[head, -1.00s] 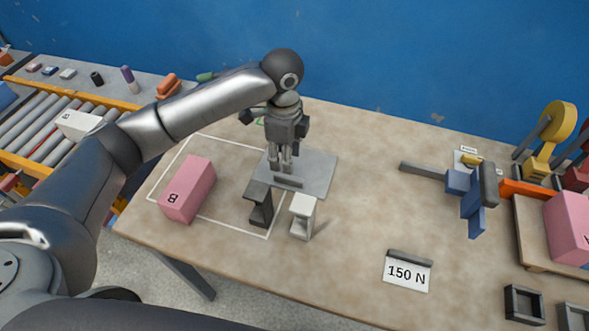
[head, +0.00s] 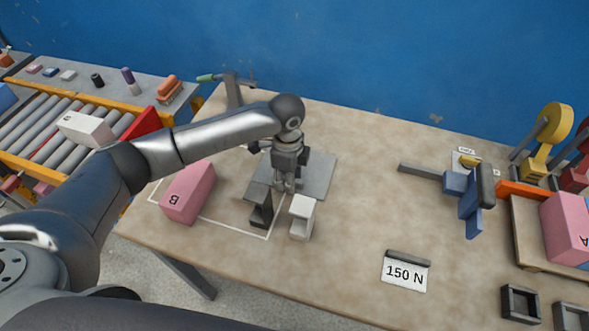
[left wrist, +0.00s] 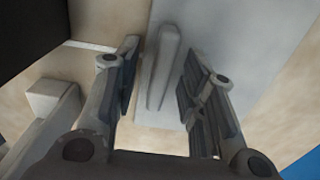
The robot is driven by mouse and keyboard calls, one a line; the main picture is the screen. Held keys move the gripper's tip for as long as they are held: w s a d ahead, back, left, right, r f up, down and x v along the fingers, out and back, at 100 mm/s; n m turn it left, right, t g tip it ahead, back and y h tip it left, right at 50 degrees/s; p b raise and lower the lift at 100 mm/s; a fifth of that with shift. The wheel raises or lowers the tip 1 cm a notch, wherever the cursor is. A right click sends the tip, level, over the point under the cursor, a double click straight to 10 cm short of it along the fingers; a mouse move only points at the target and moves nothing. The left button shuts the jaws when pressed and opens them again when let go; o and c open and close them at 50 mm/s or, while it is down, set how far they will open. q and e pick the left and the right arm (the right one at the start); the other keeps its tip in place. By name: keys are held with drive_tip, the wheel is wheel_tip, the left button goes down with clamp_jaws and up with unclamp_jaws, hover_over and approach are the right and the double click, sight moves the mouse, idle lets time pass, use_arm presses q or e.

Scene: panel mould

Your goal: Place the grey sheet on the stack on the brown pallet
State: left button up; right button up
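The grey sheet (head: 318,172) lies flat on the table, with a raised bar-shaped handle on it. My left gripper (head: 285,186) is low over the sheet's left part and hides some of it. In the left wrist view my left gripper (left wrist: 160,62) is open, its fingers on either side of the handle (left wrist: 162,68) with a gap at each side. The sheet's plate (left wrist: 232,40) fills the middle of that view. The brown pallet (head: 522,244) is at the right, with a pink block marked A (head: 566,228) on it. My right gripper is not in view.
A dark stand (head: 258,203) and a white stand (head: 302,217) are close in front of the sheet. A pink block marked B (head: 188,192) is to the left. A blue tool (head: 462,190) and a 150 N sign (head: 406,271) lie between sheet and pallet.

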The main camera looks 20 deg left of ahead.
use_arm(q)
clamp_jaws()
drive_tip(key=shift+r, duration=0.1)
wheel_tip(320, 180, up, 18)
drive_tip(key=p, duration=0.5)
drive_tip(key=s+a+f+n+b, duration=0.1)
drive_tip(key=s+n, duration=0.3)
drive_tip(key=n, duration=0.1)
drive_tip(key=s+a+f+n+b, duration=0.1)
drive_tip(key=s+n+b, duration=0.1)
drive_tip(key=s+n, duration=0.2)
drive_tip(key=s+a+f+n+b, duration=0.1)
drive_tip(key=s+n+b, duration=0.1)
drive_tip(key=s+n, duration=0.2)
drive_tip(key=shift+a+f+n, duration=0.15)
drive_tip(key=shift+f+n, duration=0.05)
drive_tip(key=shift+n, duration=0.55)
drive_tip(key=shift+a+f+n, duration=0.15)
drive_tip(key=shift+n, duration=0.6)
drive_tip(key=shift+s+a+f+n+b, duration=0.1)
drive_tip(key=shift+s+n+b, duration=0.15)
drive_tip(key=shift+s+n, duration=0.3)
drive_tip(key=shift+s+a+f+n+b, duration=0.1)
drive_tip(key=shift+s+n+b, duration=0.1)
drive_tip(key=shift+s+n, duration=0.35)
